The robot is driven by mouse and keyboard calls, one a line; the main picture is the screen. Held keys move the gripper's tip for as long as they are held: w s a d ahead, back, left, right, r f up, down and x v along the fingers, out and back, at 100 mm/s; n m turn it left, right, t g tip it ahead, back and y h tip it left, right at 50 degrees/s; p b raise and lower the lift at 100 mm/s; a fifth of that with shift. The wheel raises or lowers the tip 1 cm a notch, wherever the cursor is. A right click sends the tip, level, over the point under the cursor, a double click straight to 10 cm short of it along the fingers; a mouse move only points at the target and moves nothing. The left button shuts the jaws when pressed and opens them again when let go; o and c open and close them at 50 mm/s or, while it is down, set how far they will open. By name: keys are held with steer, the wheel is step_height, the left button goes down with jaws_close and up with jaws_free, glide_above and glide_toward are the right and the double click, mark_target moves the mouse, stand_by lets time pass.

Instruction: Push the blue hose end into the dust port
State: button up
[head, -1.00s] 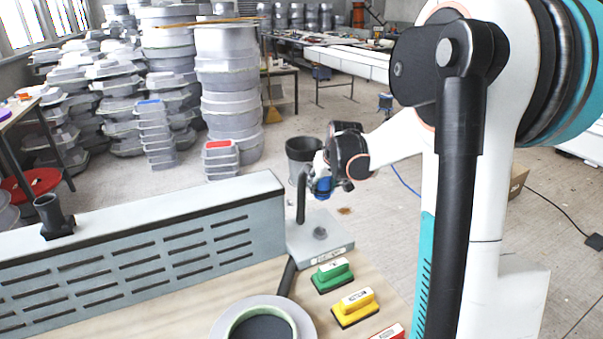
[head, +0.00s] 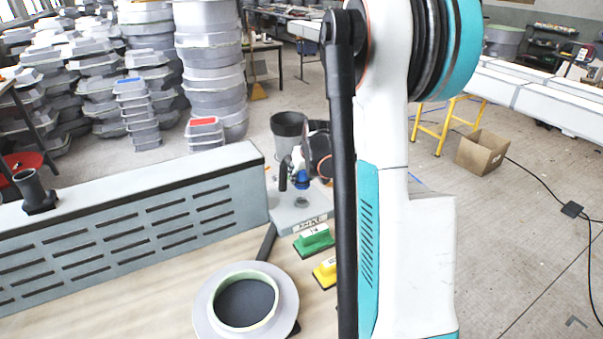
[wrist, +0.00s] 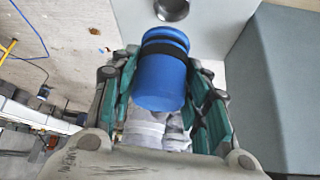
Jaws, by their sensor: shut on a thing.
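The blue hose end (wrist: 162,75) is a blue cylinder with a black band, held between my gripper's (wrist: 160,60) green-sided fingers in the wrist view. My arm partly hides my gripper there. A black flanged pipe stub (head: 33,188), which looks like the dust port, stands upright on the slotted grey box at the left, well apart from the hose end.
The slotted grey box (head: 130,225) runs along the bench's back. A round grey mould (head: 207,305), green block (head: 314,240) and yellow block (head: 326,272) lie on the wooden bench. A dark grey bucket (head: 289,125) stands behind my gripper. The plate's round socket (wrist: 172,8) appears empty.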

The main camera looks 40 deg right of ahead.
mark_target(302, 188)
steer(key=shift+f+b, duration=1.6)
steer(key=shift+f, duration=1.05)
steer(key=shift+f+b, duration=0.55)
steer(key=shift+b, duration=0.15)
stand_by(0.6)
steer(key=o, duration=1.1)
steer(key=shift+o, duration=0.2)
steer(key=shift+r, duration=0.1)
steer(key=v, duration=1.1)
steer(key=shift+s+r, duration=0.25)
steer(key=shift+r, duration=0.1)
steer(key=shift+a, duration=0.15)
